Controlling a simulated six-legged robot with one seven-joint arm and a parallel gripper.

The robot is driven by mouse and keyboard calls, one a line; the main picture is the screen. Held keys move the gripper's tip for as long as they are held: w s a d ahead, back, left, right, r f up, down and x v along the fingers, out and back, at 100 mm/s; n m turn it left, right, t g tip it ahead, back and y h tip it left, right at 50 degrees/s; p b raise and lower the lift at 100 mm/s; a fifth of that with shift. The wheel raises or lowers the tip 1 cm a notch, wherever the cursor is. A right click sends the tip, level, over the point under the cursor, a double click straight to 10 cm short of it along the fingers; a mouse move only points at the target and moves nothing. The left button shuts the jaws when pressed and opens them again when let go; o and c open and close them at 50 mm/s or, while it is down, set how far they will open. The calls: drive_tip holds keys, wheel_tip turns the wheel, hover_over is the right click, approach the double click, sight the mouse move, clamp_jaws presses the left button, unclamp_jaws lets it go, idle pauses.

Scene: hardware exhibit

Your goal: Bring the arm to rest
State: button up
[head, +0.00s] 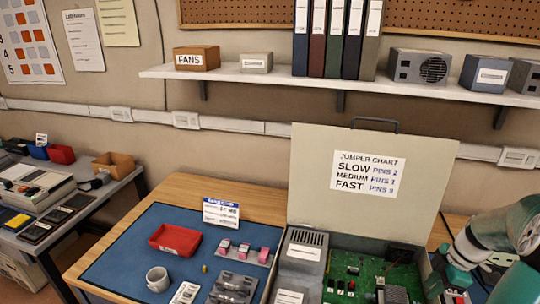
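My arm (497,228), white and teal, comes in at the lower right, beside the open case. Its lower end (457,280) is next to the right side of the circuit board (365,279). My gripper's fingers cannot be made out clearly there, so I cannot tell whether they are open or hold anything. The case's raised lid (310,205) carries a jumper chart (368,175) reading SLOW PINS 2, MEDIUM PINS 1, FAST PINS 3.
A shelf (270,78) runs above. A second table with devices stands left.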

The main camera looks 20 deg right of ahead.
drive_tip(key=w+a+r+m+h, duration=0.25)
drive_tip(key=a+r, duration=0.35)
drive_tip(key=a, duration=0.4)
drive_tip(key=w+a+r+m+h, duration=0.1)
drive_tip(key=w+a+r+m, duration=0.2)
drive_tip(key=a+r, duration=0.55)
drive_tip(key=s+a+r+m+t, duration=0.1)
drive_tip(key=s+a+m+t, duration=0.1)
drive_tip(key=a, duration=0.7)
drive_tip(key=s+a+r+m+t+y, duration=0.1)
drive_tip(key=s+a+m, duration=0.3)
drive_tip(key=a, duration=0.6)
drive_tip(key=shift+s+a+r+t, duration=0.25)
drive_tip(key=shift+s+r+t, duration=0.25)
drive_tip(key=shift+r+t, duration=0.1)
drive_tip(key=shift+d, duration=0.15)
